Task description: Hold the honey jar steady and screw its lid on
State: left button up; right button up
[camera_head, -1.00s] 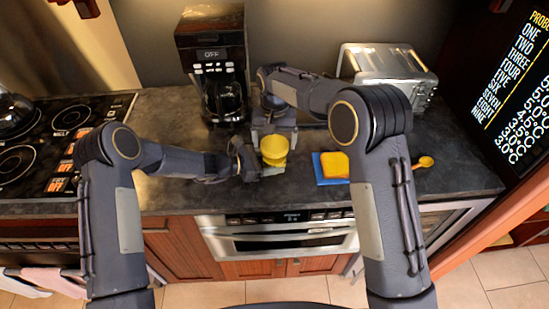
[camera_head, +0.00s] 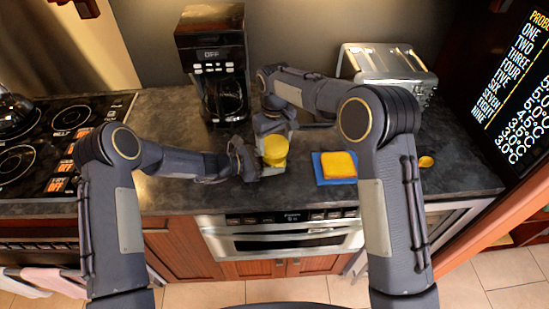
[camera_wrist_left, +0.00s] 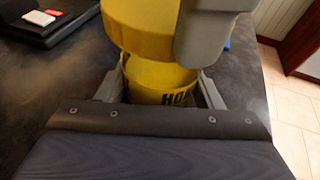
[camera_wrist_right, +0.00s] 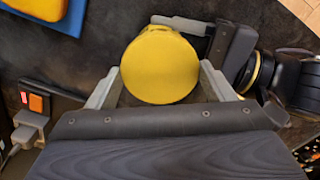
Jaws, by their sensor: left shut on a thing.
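The honey jar (camera_wrist_left: 155,82), yellow with dark lettering, stands upright on the counter. It shows just below the lid in the left wrist view. My left gripper (camera_wrist_left: 163,80) is shut on it from the side. The round yellow lid (camera_wrist_right: 160,65) is on top of the jar; whether it is fully seated cannot be seen. My right gripper (camera_wrist_right: 160,68) is above, with one finger on either side of the lid; whether both fingers press on it is unclear. In the head view the lid (camera_head: 275,150) hides part of the jar.
A blue board (camera_head: 322,178) with a yellow-orange slab (camera_head: 340,165) lies right of the jar. A coffee maker (camera_head: 213,70) and a toaster (camera_head: 385,68) stand behind. The stove (camera_head: 60,140) is at left. An orange spoon (camera_head: 426,161) lies at far right, partly hidden by my arm.

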jog(key=shift+c, duration=1.3)
jog(key=m, duration=1.3)
jog(key=shift+m, duration=0.3)
jog(key=m, duration=0.4)
jog(key=shift+m, duration=0.4)
jog(key=o, duration=0.9)
jog(key=shift+r, duration=0.15)
